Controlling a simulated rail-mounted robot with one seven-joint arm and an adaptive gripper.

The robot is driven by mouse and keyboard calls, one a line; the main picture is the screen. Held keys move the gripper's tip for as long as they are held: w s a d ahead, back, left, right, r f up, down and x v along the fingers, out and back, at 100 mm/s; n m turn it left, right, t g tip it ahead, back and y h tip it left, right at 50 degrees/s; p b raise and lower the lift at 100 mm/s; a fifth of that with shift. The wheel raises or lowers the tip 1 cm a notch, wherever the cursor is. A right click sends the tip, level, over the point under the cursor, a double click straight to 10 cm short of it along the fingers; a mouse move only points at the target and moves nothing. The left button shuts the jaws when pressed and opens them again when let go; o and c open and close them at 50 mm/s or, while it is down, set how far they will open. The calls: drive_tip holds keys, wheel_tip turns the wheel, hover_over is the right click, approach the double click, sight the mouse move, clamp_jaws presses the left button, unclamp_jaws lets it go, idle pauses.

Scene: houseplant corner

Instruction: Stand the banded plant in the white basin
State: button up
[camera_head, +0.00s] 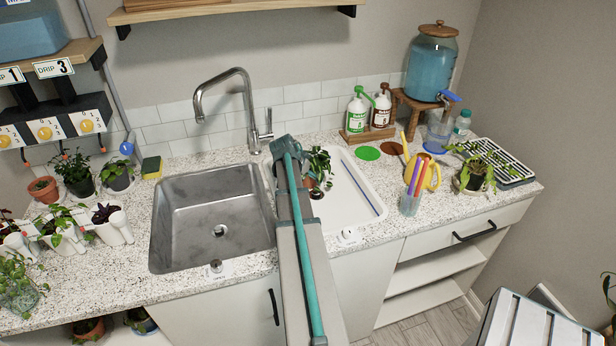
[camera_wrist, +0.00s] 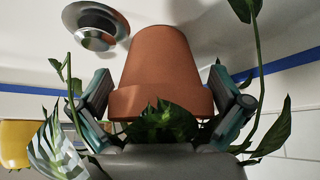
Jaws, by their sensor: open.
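A terracotta pot (camera_wrist: 165,70) with leafy stems fills the middle of the wrist view, which is upside down. Its plant (camera_head: 319,165) shows in the head view inside the white basin (camera_head: 362,190), beside my arm. The pot looks upright, its base at the basin floor; contact is hard to judge. My gripper (camera_wrist: 160,75) is open, with one finger on either side of the pot. A pale leaf with dark bands (camera_wrist: 55,145) shows at lower left in the wrist view. In the head view my arm hides my gripper and most of the pot.
A steel sink (camera_head: 215,215) lies left of the basin, with a tall faucet (camera_head: 245,100) behind. Several potted plants crowd the left counter.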

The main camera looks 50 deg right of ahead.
drive_tip(key=b+v, duration=0.2)
drive_tip(key=v, duration=0.9)
drive_tip(key=shift+a+r, duration=0.25)
drive_tip(key=shift+r, duration=0.1)
